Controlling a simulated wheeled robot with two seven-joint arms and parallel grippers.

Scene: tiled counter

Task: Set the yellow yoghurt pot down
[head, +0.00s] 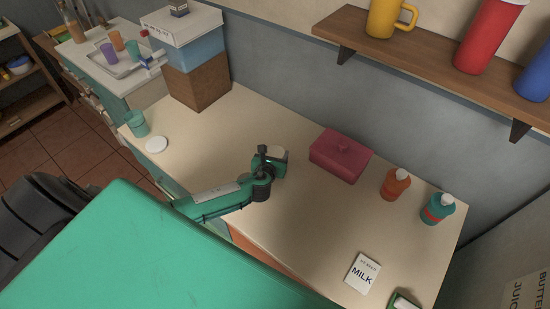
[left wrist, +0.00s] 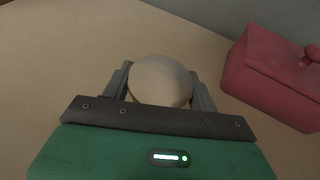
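The yoghurt pot (head: 279,153) shows in the head view as a small pale round top at the middle of the counter, partly hidden by my left gripper (head: 272,163). In the left wrist view, the pot (left wrist: 160,80) is seen from above with a pale round lid; little of its side shows. The fingers of my left gripper (left wrist: 160,88) lie close against both sides of the pot, so it looks shut on it. I cannot tell whether the pot's base touches the counter. My right gripper is not in view.
A dark red lidded box (head: 340,156) stands right of the pot and also shows in the left wrist view (left wrist: 275,75). Counter (head: 215,135) left of the pot is clear.

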